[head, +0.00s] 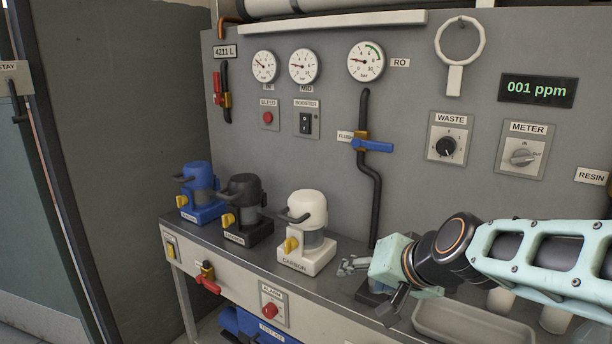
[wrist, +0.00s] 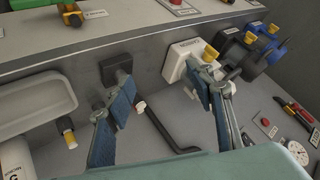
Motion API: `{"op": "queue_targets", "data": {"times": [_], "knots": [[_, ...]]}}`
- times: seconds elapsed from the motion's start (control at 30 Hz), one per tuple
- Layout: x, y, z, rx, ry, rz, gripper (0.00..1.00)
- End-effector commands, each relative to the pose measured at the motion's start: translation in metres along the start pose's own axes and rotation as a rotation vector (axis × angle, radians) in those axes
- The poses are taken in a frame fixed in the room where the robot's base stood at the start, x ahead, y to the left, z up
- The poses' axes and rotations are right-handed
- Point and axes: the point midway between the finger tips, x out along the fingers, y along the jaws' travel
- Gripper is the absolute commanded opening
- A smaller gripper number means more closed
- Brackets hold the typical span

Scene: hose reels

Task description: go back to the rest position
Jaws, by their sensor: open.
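My gripper (head: 370,285) reaches in from the right in the head view, above the right part of the bench. It points left, towards the white CARBON housing, and is apart from it in the picture. In the wrist view my gripper (wrist: 160,85) shows its two blue-padded fingers spread wide, with nothing held between them. A black pipe (wrist: 165,125) shows in the gap behind the fingers. The white housing (wrist: 180,65) is partly hidden behind one finger there. No marker of a rest position shows.
Blue (head: 199,190), black (head: 244,207) and white (head: 306,230) housings stand in a row on the bench (head: 185,226). A pale tray (head: 470,325) lies under my arm. The panel behind carries gauges, a blue-handled valve (head: 372,146) and knobs. Open floor is at the left.

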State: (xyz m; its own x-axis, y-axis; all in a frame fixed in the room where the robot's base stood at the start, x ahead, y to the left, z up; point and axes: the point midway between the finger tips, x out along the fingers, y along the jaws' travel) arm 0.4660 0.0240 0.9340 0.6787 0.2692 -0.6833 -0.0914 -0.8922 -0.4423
Motion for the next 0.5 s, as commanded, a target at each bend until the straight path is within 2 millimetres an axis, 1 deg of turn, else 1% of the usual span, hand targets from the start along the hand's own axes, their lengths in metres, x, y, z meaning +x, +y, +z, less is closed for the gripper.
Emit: {"op": "queue_targets", "data": {"times": [0.03,0.13,0.23,0.4,0.5], "knots": [[-0.014,-0.002,0.009,-0.025,-0.017,-0.005,0.5],[-0.038,-0.005,0.034,-0.091,-0.066,0.005,0.5],[-0.061,-0.002,0.058,-0.161,-0.109,0.043,0.5],[-0.091,0.014,0.092,-0.259,-0.169,0.153,0.5],[-0.106,0.027,0.109,-0.302,-0.197,0.231,0.5]]}}
